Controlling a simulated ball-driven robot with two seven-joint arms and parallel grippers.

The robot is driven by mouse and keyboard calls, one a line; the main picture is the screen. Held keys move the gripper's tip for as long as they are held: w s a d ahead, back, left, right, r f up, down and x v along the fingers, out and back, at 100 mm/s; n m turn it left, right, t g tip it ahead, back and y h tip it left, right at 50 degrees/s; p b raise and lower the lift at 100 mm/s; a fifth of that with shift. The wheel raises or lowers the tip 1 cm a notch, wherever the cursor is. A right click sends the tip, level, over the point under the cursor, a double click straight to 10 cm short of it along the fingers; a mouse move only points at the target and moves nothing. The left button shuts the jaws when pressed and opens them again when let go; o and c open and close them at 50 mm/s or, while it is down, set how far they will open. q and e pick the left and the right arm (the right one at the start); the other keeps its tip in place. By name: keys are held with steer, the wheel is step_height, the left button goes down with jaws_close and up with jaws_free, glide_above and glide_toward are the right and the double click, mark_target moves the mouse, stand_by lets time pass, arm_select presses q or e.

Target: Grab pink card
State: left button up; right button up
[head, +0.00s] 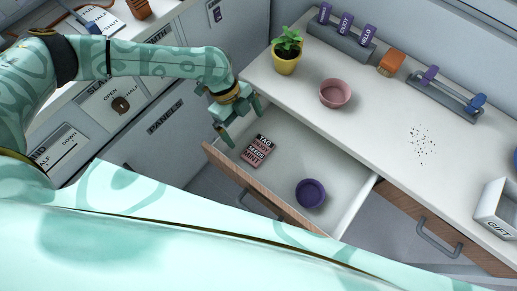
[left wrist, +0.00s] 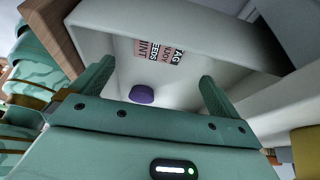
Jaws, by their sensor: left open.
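A small group of black and pink cards with lettering lies flat inside an open drawer (head: 285,135). A pink card (head: 261,145) lies among the black ones; the lettering is small. The pink card also shows in the left wrist view (left wrist: 168,54), at the top near the drawer wall. A second pinkish card with lettering (head: 249,157) lies at the near end of the group. My left gripper (head: 245,125) is open and empty, over the drawer's left end, above and to the upper left of the cards. Its fingers (left wrist: 155,88) spread apart in the left wrist view.
The wooden drawer front (head: 250,185) stands on the near side. On the counter are a potted plant (head: 287,55), a pink bowl (head: 335,93) and a gift box (head: 497,210).

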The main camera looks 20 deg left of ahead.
mark_target(257, 149)
arm_select(q)
steer(key=b+x, duration=0.1)
steer(key=x, duration=0.3)
steer(key=shift+d+f, duration=0.1)
steer(key=shift+f, duration=0.15)
steer(key=b+x, duration=0.2)
steer(key=x, duration=0.3)
steer(key=shift+r, duration=0.1)
arm_select(e)
steer(key=f, duration=0.1)
steer(key=s+f, duration=0.1)
steer(key=f, duration=0.1)
steer(key=shift+s+d, duration=0.1)
arm_select(q)
steer(key=c, duration=0.9)
